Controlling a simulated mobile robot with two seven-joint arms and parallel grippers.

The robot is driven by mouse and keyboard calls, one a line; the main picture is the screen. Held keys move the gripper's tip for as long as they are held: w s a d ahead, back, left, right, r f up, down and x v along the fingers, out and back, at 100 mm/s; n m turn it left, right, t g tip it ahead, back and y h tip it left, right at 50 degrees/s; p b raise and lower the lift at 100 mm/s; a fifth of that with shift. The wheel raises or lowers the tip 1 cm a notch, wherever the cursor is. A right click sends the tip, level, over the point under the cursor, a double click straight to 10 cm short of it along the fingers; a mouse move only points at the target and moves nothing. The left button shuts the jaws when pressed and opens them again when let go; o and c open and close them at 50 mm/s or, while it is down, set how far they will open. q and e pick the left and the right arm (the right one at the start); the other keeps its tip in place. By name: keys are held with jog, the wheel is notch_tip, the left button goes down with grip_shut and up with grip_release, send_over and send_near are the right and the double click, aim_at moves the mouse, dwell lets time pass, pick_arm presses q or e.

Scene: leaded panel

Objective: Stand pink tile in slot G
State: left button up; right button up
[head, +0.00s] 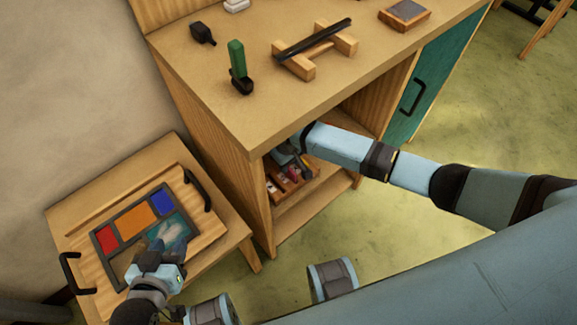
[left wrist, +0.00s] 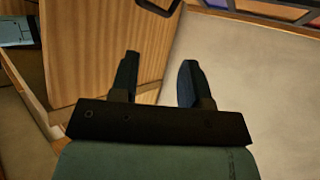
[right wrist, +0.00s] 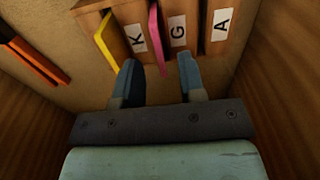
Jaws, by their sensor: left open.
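The pink tile (right wrist: 156,38) stands, slightly tilted, in a wooden rack (right wrist: 191,8), between the K label (right wrist: 136,38) and the G label (right wrist: 178,31). I cannot tell which label belongs to its slot. My right gripper (right wrist: 157,75) is open, its fingers on either side of the tile's near end, with gaps visible. In the head view, my right gripper (head: 288,153) reaches into the cupboard at the rack (head: 285,184) and partly hides it. My left gripper (head: 163,255) is over the leaded panel (head: 118,254); its fingers are apart and empty in the left wrist view (left wrist: 157,75).
A yellow tile (right wrist: 108,38) stands left of the K label, and the A label (right wrist: 221,24) is at right. Cupboard walls (right wrist: 285,100) close in on both sides. The side table (head: 72,213) carries the panel on a board with black handles (head: 198,190). Tools lie on the bench top (head: 235,110).

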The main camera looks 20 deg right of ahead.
pick_arm(q)
jog(key=shift+w+a+r+p, duration=0.15)
jog(key=shift+a+r+p, duration=0.15)
jog(key=shift+p, duration=0.7)
pick_arm(e)
notch_tip(320, 180, up, 9)
